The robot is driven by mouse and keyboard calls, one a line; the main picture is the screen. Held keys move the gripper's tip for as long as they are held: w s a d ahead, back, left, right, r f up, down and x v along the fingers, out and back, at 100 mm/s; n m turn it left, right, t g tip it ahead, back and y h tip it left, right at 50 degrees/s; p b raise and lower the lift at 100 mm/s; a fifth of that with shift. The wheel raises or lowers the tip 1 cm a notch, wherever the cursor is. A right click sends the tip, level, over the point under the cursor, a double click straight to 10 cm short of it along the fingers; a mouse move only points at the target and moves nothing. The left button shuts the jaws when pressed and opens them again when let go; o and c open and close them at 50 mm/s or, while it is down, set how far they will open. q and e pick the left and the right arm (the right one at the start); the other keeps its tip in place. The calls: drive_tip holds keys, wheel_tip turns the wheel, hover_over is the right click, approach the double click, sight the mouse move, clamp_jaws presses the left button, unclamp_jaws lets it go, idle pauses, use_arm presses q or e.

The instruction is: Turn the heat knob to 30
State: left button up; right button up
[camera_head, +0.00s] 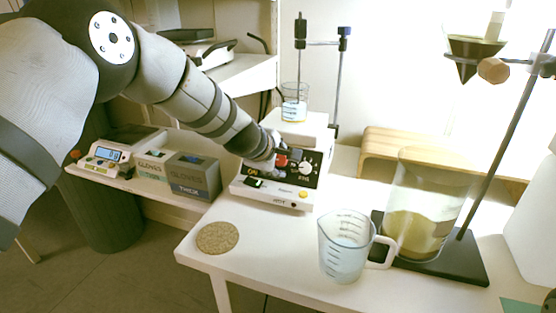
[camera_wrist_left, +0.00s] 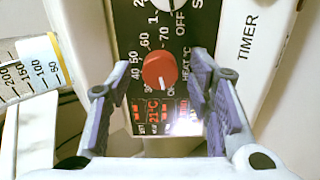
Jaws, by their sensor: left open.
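The red heat knob (camera_wrist_left: 160,70) sits on the dark control panel of the white hot plate stirrer (camera_head: 290,197). Numbers from 30 to 70 run around it, with 30 at its lower left in the left wrist view. A pale mark on the knob seems to point downward in that view, not at a number I can read. My left gripper (camera_wrist_left: 158,100) is open, its fingers on either side of the knob and apart from it. In the head view, the knob (camera_head: 282,160) is just beside the gripper's end. My right gripper is not in view.
A beaker (camera_head: 295,103) stands on the hot plate. A measuring jug (camera_head: 343,250) and a cork mat (camera_head: 217,238) are in front. A large glass vessel on a stand (camera_head: 420,215) is at right. Glove boxes (camera_head: 193,175) and a scale (camera_head: 106,158) are at left.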

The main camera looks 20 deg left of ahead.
use_arm(q)
drive_tip(key=shift+c, duration=0.6)
clamp_jaws()
drive_tip(key=shift+r+m, duration=0.1)
drive_tip(key=shift+m, duration=0.3)
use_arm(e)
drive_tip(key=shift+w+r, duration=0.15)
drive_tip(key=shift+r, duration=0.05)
use_arm(q)
drive_tip(key=m+p, duration=0.1)
drive_tip(key=m, duration=0.1)
drive_tip(key=shift+r+m, duration=0.1)
drive_tip(key=shift+m, duration=0.3)
drive_tip(key=shift+m+p, duration=0.3)
drive_tip(key=shift+m, duration=1.7)
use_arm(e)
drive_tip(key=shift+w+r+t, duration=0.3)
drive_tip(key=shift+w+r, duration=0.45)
